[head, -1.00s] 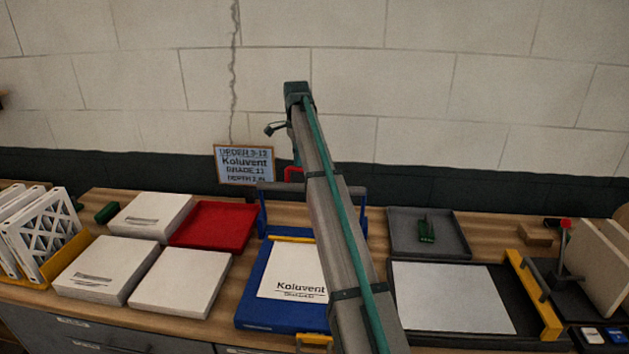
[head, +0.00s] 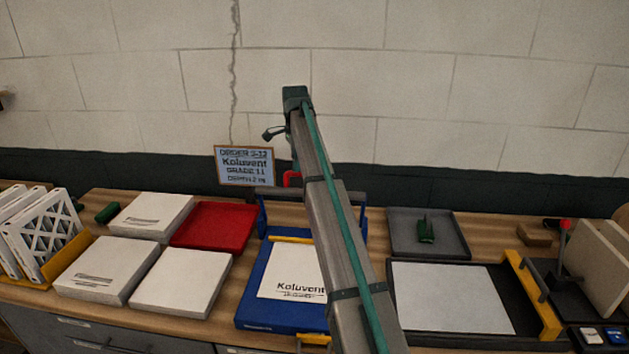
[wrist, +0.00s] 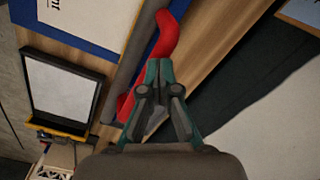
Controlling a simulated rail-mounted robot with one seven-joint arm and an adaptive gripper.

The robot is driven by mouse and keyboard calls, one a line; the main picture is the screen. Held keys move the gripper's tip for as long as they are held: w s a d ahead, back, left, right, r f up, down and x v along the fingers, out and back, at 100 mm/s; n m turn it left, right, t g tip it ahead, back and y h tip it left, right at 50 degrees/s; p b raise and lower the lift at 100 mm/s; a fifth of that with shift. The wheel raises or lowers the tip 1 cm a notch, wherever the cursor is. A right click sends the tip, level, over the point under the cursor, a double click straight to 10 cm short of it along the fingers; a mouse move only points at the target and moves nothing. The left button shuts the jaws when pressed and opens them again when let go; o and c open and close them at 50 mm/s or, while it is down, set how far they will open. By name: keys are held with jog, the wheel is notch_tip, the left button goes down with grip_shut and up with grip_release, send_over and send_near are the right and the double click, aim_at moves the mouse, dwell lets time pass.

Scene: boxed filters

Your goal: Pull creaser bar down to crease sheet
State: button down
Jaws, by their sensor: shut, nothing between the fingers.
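The blue creaser (head: 250,290) stands on the bench with a white printed sheet (head: 292,272) lying on its bed. Its grey creaser bar (head: 272,190) is raised at the back, with a red handle (head: 292,178) partly hidden by my arm. In the wrist view the bar (wrist: 128,75) runs diagonally beside the blue bed, and the red handle (wrist: 168,38) lies just beyond my fingers. My gripper (wrist: 158,64) is shut and empty, its tips overlapping the handle in the picture. I cannot tell whether they touch. My gripper is hidden behind my arm in the head view.
A red tray (head: 215,227) and white boxes (head: 180,282) stand left of the creaser. A black board with a white sheet (head: 450,298) and a yellow bar (head: 533,295) lies to the right, below a grey tray (head: 400,246). An order sign (head: 245,165) stands behind.

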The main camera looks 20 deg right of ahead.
jog(key=shift+s+f, duration=0.15)
jog(key=shift+s+a+f, duration=0.15)
jog(key=shift+s+a, duration=0.1)
jog(key=shift+s, duration=0.25)
jog(key=shift+s+a+f, duration=0.15)
jog(key=shift+s+a, duration=0.05)
jog(key=shift+s, duration=0.35)
jog(key=shift+s+a+f+p, duration=0.15)
jog(key=shift+s+a+f, duration=0.1)
jog(key=shift+s, duration=0.2)
jog(key=shift+s+a+f+p, duration=0.1)
jog(key=shift+s+a+p, duration=0.1)
jog(key=shift+s, duration=0.25)
jog(key=shift+s+a+f, duration=0.25)
jog(key=shift+s, duration=0.25)
jog(key=shift+s+a+f, duration=0.2)
jog(key=shift+s+f, duration=0.05)
jog(key=shift+s, duration=0.2)
